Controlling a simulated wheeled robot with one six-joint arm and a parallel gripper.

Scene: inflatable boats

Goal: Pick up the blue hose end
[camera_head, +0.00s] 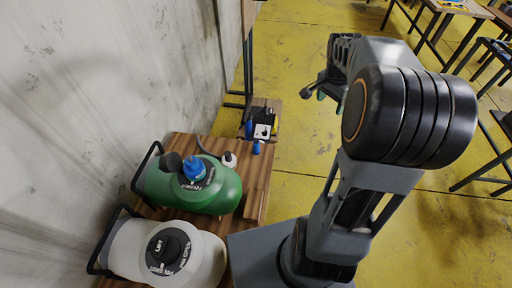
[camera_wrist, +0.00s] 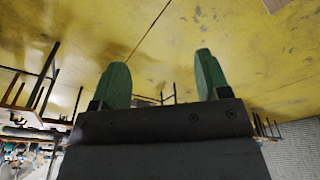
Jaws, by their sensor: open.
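On the wooden table by the wall, a green tank (camera_head: 222,190) carries a bright blue fitting (camera_head: 193,168) on its top. A small blue piece (camera_head: 257,148) is at the table's far right corner, and another blue piece (camera_head: 248,129) is just beyond it. I cannot tell which of these is the blue hose end. My gripper shows in the wrist view (camera_wrist: 162,62) with its two green fingers wide apart and nothing between them. In the head view my gripper (camera_head: 321,92) is partly hidden by my arm, raised over the yellow floor, well right of the table.
A white tank (camera_head: 205,254) with a black cap stands nearer on the table (camera_head: 254,196). A dark curved hose (camera_head: 205,150) and a small white fitting (camera_head: 230,159) lie behind the green tank. The wall (camera_head: 110,80) bounds the left. Desks stand at the right; yellow floor (camera_head: 300,150) lies between.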

